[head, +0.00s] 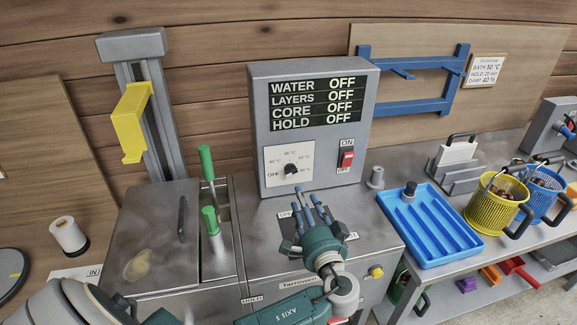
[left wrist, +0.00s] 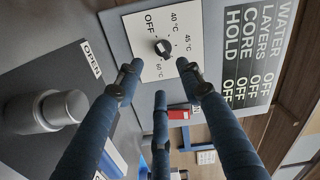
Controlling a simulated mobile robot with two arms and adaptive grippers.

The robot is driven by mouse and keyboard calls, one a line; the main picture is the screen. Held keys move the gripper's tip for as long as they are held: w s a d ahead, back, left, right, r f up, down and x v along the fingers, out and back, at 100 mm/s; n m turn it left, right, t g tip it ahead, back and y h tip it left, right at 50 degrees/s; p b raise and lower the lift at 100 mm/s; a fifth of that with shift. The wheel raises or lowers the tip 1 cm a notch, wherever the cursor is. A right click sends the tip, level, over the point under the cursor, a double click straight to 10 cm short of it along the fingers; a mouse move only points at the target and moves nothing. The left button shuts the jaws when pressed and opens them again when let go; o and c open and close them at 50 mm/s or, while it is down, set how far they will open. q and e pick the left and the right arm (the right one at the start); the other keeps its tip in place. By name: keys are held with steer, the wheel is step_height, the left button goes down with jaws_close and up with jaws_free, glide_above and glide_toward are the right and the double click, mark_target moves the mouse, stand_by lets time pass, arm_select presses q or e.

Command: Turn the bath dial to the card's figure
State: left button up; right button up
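The bath dial (head: 291,170) is a dark round knob on a white plate, low on the front of a grey control box (head: 259,130). Its plate is marked OFF and several temperatures; I cannot tell surely where the knob points. The card (head: 486,71) on the right back board reads BATH 50 °C. My left gripper (head: 312,205) is below the dial, its blue fingers open and empty. In the left wrist view the dial (left wrist: 162,48) lies just beyond the fingertips (left wrist: 160,78), apart from them. My right gripper is not in view.
The box display (head: 312,104) reads OFF on every line. A red ON/OFF switch (head: 346,158) is right of the dial. Green-handled tools (head: 209,218) stand at left. A blue tray (head: 430,226) and yellow basket (head: 495,205) are at right.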

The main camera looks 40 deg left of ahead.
mark_target(292, 174)
arm_select(q)
steer(key=x, duration=0.2)
steer(key=p+x, duration=0.1)
steer(key=x, duration=0.1)
steer(key=p+x, duration=0.1)
steer(key=x, duration=0.2)
steer(key=shift+a+r, duration=0.1)
steer(key=shift+r, duration=0.25)
steer(key=x, duration=0.3)
steer(key=shift+w+a+f, duration=0.15)
steer(key=shift+a+f, duration=0.05)
steer(key=shift+f, duration=0.05)
steer(key=shift+w+a+p, duration=0.15)
steer(key=shift+a+p, duration=0.05)
steer(key=shift+p, duration=0.1)
steer(key=c, duration=0.9)
steer(key=shift+f, duration=0.1)
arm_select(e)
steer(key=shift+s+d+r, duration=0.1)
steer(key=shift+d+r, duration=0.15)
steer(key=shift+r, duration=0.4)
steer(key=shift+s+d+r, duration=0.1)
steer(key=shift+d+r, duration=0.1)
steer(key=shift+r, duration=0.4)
